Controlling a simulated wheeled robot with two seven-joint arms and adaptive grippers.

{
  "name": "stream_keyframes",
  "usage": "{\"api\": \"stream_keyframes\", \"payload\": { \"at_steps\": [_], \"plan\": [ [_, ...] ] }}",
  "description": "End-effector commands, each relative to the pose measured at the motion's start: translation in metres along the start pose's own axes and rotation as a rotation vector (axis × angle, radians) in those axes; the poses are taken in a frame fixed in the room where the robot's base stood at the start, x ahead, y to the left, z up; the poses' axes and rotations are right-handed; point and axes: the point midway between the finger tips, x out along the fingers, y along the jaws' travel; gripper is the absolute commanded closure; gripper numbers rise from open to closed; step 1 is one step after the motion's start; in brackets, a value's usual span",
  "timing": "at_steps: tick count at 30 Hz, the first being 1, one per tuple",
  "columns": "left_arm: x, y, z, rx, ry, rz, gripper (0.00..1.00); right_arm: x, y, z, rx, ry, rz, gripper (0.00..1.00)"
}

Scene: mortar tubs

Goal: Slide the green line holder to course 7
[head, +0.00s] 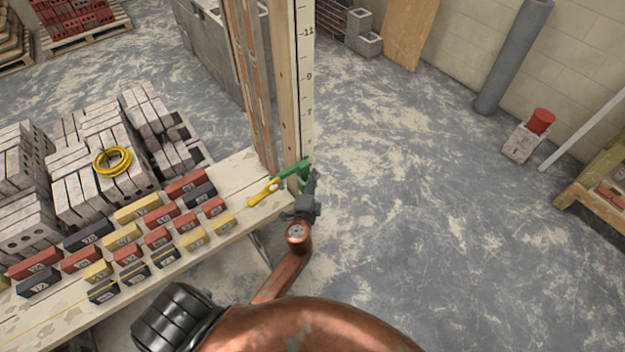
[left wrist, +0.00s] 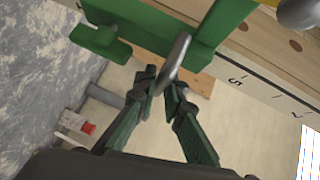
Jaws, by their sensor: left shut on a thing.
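The green line holder (head: 291,171) sits low on the upright wooden post with the number scale (head: 305,90), well below the 7 mark. My left gripper (head: 311,183) is at the holder's right side. In the left wrist view the fingers of my left gripper (left wrist: 164,84) are closed around the loop's lower end. The exact contact is partly hidden. My right gripper is not in view.
A yellow piece (head: 264,191) is beside the holder over the plank bench (head: 238,172). Several numbered red, yellow and dark blocks (head: 158,238) stand on the bench. Stacked grey bricks (head: 85,165) are behind it.

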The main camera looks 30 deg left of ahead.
Motion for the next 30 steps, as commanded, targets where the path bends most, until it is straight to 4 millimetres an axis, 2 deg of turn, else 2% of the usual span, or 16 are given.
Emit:
{"api": "stream_keyframes", "payload": {
  "at_steps": [7, 11, 17, 24, 30],
  "plan": [
    [0.0, -0.004, -0.001, 0.0, 0.0, -0.004, 1.0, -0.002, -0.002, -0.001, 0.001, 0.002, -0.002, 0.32],
    [-0.002, -0.016, -0.002, -0.002, 0.0, -0.006, 1.0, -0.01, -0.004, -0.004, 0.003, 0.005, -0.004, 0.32],
    [-0.007, -0.054, -0.008, -0.003, 0.0, -0.009, 1.0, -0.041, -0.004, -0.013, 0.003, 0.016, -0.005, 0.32],
    [-0.016, -0.116, -0.018, -0.001, 0.001, -0.011, 1.0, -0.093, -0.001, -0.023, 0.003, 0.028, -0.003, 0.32],
    [-0.023, -0.158, -0.025, -0.001, 0.001, -0.01, 1.0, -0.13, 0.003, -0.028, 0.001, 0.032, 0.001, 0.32]
  ]
}}
